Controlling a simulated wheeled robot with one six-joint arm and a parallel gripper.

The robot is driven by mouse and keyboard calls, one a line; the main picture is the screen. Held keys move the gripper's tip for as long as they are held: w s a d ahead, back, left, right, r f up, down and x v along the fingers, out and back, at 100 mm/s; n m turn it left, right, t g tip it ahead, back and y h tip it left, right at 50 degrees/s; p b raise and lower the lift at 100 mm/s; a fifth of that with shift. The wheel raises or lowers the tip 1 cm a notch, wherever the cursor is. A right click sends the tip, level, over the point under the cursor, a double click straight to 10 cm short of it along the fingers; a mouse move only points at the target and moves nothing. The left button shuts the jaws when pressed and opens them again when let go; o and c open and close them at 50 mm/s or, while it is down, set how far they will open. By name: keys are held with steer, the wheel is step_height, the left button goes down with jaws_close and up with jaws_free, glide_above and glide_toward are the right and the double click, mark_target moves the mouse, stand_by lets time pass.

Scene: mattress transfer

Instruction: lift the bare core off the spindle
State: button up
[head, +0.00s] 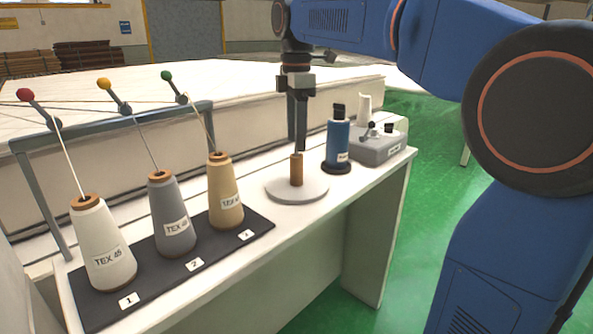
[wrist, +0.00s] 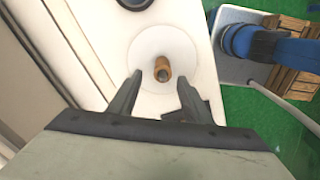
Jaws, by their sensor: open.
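The bare core (head: 296,170) is a short brown tube standing upright on a round pale base (head: 312,190) on the bench. In the wrist view the core (wrist: 162,70) is seen from above, with a dark opening at its top, over the white disc (wrist: 180,50). The spindle itself cannot be made out apart from the core. My gripper (head: 301,150) is just above the core, pointing down. In the wrist view my gripper (wrist: 158,88) is open and empty, its two fingers spread, with the core appearing beyond and between the fingertips.
A blue spool (head: 338,142) stands right of the disc, with a grey box (head: 378,146) behind it. Cones of white (head: 103,245), grey (head: 172,215) and tan (head: 225,195) yarn stand on a dark mat (head: 215,262) at left. A rail with coloured knobs runs behind them.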

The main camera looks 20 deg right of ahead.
mark_target(297, 169)
step_height(297, 169, down, 4)
steer(key=shift+f, duration=0.15)
steer(key=shift+s+f, duration=0.15)
steer(key=shift+f, duration=1.2)
steer(key=shift+s+f, duration=0.1)
steer(key=shift+f, duration=1.2)
steer(key=c, duration=1.1)
